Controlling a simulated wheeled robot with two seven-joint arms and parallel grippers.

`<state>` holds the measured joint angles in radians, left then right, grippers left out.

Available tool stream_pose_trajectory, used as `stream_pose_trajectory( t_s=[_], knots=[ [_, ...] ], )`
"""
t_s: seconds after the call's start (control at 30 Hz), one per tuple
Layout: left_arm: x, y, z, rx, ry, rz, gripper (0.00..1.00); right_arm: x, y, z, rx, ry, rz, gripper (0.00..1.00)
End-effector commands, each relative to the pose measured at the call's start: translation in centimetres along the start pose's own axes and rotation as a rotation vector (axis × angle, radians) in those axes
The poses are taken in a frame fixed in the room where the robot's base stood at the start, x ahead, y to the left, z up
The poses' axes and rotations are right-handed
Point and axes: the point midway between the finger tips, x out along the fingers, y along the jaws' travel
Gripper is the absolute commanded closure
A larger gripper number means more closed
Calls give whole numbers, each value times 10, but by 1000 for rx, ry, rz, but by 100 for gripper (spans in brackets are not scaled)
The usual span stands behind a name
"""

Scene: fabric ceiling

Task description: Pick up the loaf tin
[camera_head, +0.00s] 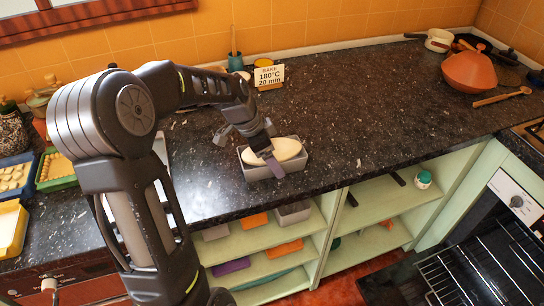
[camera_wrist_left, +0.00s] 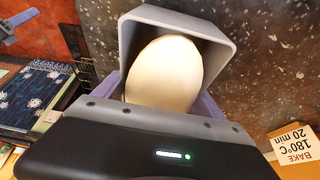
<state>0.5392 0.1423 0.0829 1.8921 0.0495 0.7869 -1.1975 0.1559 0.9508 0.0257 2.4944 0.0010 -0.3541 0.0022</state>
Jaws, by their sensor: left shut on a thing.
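The loaf tin (camera_head: 258,175) is grey and holds a pale, rounded loaf of dough (camera_head: 286,150). It is near the front edge of the dark speckled counter in the head view. My left gripper (camera_head: 268,157) reaches down over it, shut on the tin with purple fingers. In the left wrist view the tin (camera_wrist_left: 222,45) fills the space between the fingers of my left gripper (camera_wrist_left: 160,97), with the dough (camera_wrist_left: 165,75) inside. I cannot tell whether the tin's base touches the counter. My right gripper is not in view.
A card (camera_head: 269,76) reading "BAKE 180°C 20 min" stands behind the tin. An orange pot (camera_head: 470,74) and wooden spoon (camera_head: 502,97) are at the back right. Open shelves (camera_head: 262,246) lie below the counter. The oven (camera_head: 480,262) at lower right is open. The counter right of the tin is clear.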

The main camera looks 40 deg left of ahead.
Motion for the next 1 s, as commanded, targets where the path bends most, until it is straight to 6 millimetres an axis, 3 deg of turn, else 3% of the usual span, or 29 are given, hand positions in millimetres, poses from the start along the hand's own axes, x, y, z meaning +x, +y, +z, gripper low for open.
stream_pose_trajectory(
  t_s=[0.3, 0.63, 0.77, 1.0],
  knots=[
    [-1, -1, -1, 1, 2, -2, 93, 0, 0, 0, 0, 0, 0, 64],
    [-6, -1, -3, 1, 2, -3, 93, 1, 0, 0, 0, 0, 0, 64],
    [-19, -1, -9, 3, 3, -5, 93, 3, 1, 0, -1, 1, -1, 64],
    [-60, -1, -26, 3, 4, -7, 93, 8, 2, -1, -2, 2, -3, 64]
  ],
)
